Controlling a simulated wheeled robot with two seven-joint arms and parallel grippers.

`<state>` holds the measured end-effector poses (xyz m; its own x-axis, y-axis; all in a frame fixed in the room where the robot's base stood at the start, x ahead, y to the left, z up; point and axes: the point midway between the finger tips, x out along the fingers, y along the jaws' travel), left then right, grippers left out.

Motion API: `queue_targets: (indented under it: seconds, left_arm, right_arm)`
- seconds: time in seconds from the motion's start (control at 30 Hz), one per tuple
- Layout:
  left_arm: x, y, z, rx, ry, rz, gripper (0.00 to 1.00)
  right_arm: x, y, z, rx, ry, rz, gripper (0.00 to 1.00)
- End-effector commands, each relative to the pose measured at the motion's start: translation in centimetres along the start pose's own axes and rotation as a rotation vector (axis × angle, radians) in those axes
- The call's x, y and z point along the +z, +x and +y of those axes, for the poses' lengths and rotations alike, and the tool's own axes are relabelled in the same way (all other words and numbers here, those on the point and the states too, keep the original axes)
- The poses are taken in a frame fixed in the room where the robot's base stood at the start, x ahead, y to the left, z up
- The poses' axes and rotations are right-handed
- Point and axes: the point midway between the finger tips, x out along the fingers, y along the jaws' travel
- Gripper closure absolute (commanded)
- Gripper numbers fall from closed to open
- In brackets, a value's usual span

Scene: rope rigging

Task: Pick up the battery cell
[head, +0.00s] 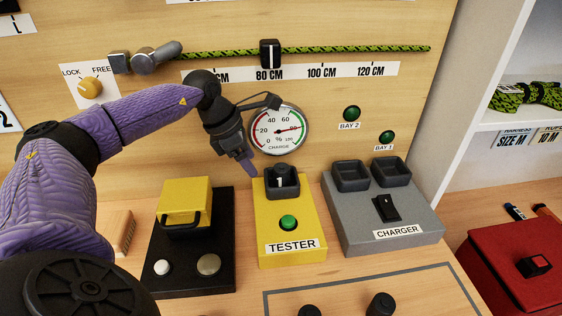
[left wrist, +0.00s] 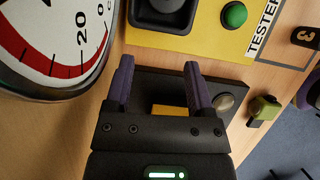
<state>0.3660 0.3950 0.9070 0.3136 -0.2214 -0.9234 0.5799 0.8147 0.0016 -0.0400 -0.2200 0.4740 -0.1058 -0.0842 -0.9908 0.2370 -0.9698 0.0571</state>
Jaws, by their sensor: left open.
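A dark upright piece with a white mark, which may be the battery cell (head: 281,175), stands in the black well of the yellow tester (head: 292,219). Two dark round-topped pieces, one (head: 380,304) right and one (head: 310,311) left, show at the bottom edge; I cannot tell if they are cells. In the left wrist view a dark piece marked 3 (left wrist: 305,38) lies beyond the tester. My left gripper (head: 249,163) is just left of and above the tester well, by the gauge. Its purple fingers (left wrist: 160,80) are apart with nothing between them. My right gripper is not in view.
The charge gauge (head: 279,128) is on the wall close to my gripper. A yellow block with a black handle (head: 184,202) is on a black board left of the tester. The grey charger (head: 385,222) stands right, its two bays seemingly empty. A red case (head: 520,262) is far right.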

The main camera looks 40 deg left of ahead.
Motion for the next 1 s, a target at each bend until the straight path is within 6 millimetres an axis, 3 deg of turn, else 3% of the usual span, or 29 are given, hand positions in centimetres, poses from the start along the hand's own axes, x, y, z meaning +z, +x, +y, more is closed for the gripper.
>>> queue_targets:
  seconds: [0.17, 0.3, 0.43, 0.7, 1.0]
  left_arm:
    - [2.4, 1.0, 0.0, -0.001, 0.001, -0.003, 0.31]
    - [5.5, 2.3, -0.1, -0.002, 0.002, -0.004, 0.31]
    - [4.9, 5.0, 0.0, -0.003, -0.002, 0.006, 0.31]
    - [5.0, 5.1, 0.0, -0.001, -0.001, 0.002, 0.31]
    - [5.0, 5.1, 0.0, -0.001, -0.001, 0.002, 0.94]
  right_arm:
    - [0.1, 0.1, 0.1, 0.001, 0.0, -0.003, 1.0]
    - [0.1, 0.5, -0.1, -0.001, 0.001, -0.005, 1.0]
    - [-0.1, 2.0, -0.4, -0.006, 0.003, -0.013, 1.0]
    - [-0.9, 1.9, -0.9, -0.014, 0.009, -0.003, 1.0]
    - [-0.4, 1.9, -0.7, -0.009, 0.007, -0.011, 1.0]
